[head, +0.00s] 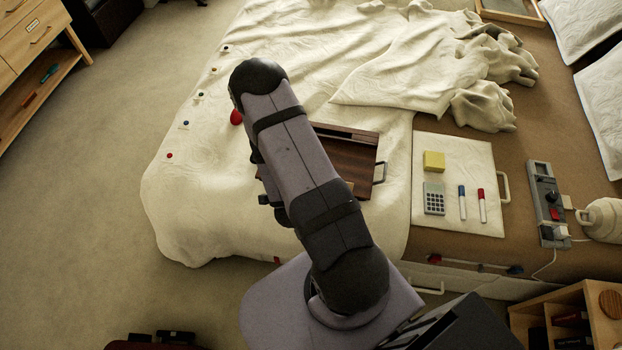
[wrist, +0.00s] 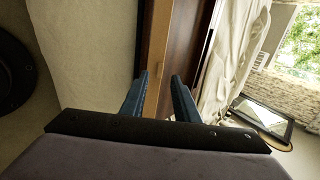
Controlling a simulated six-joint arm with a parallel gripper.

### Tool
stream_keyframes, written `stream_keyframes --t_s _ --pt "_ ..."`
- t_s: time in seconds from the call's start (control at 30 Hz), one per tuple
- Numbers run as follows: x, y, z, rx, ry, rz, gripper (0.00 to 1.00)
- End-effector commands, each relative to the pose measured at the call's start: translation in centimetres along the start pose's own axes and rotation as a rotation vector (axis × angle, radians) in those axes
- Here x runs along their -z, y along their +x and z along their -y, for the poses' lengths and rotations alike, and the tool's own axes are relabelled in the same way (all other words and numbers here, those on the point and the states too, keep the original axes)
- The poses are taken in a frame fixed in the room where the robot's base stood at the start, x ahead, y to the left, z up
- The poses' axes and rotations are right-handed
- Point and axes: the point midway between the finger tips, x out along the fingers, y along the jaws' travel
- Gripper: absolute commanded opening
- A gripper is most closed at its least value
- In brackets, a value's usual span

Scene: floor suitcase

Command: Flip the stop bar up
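In the head view a dark brown wooden tray (head: 345,152) with a metal side handle lies on the bed, partly hidden behind my arm. A lighter wooden piece (head: 350,187) shows at its near edge; I cannot tell for sure that it is the stop bar. In the wrist view a light wooden strip (wrist: 156,45) runs along the dark wooden surface (wrist: 184,45). My gripper (wrist: 160,77) has its two blue fingers apart, with the strip passing between or just beyond them. Contact cannot be told. In the head view the fingers are hidden by my arm.
A white board (head: 455,215) holds a yellow block (head: 434,161), a calculator (head: 434,198) and two markers. A power strip (head: 546,200) and a rounded white object (head: 602,218) are at right. A red object (head: 236,117) lies left of my arm. Carpet (head: 120,110) is free at left.

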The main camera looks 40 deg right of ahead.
Motion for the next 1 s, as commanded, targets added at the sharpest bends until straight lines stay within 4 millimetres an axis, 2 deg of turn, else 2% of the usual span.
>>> stream_keyframes --t_s 0.3,0.7,0.73,0.83,1.0 --pt "0.1 3.1 0.0 -0.002 0.000 -0.001 0.28" --pt "0.0 3.8 0.0 -0.001 -0.001 0.000 0.28" --pt "0.0 3.8 0.0 -0.001 -0.001 0.000 0.26" --pt "0.0 3.8 0.0 -0.001 0.000 0.000 0.02" --pt "0.0 3.8 0.0 -0.001 0.000 0.000 0.00"
